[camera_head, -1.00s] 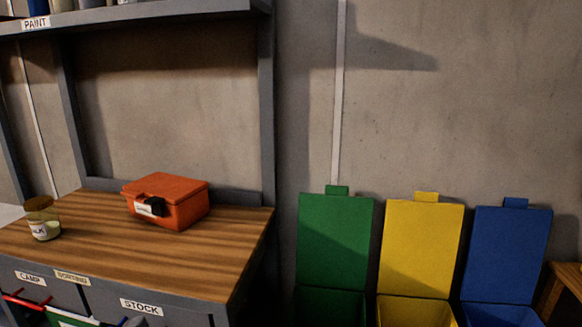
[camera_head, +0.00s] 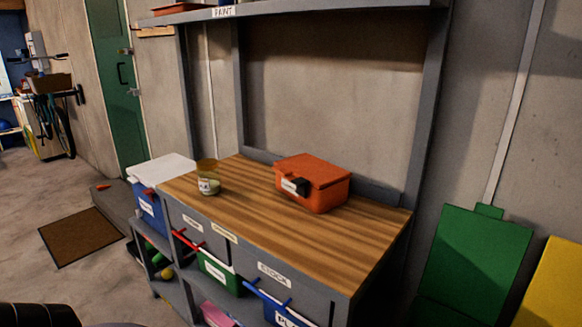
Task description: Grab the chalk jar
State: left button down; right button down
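A small glass jar (camera_head: 209,185) with a brownish lid and a white label stands upright at the left end of the wooden worktop (camera_head: 330,238). It has pale contents, and its label is too small to read. I take it to be the chalk jar. Nothing touches it, and its front is unobstructed. Neither of my grippers is in view.
An orange toolbox (camera_head: 312,184) stands right of the jar. A shelf (camera_head: 300,15) runs above the worktop. Labelled bins, including a green one (camera_head: 220,273), sit below it. Open floor and a brown mat (camera_head: 80,237) lie left; a green lidded bin (camera_head: 475,258) stands right.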

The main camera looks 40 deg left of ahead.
aim_at(209, 182)
jog(key=u, duration=1.95)
jog(key=i+j, duration=0.25)
jog(key=j, duration=0.2)
jog(key=i+j+z, duration=0.3)
jog(key=j+z, duration=0.15)
jog(key=j, duration=0.15)
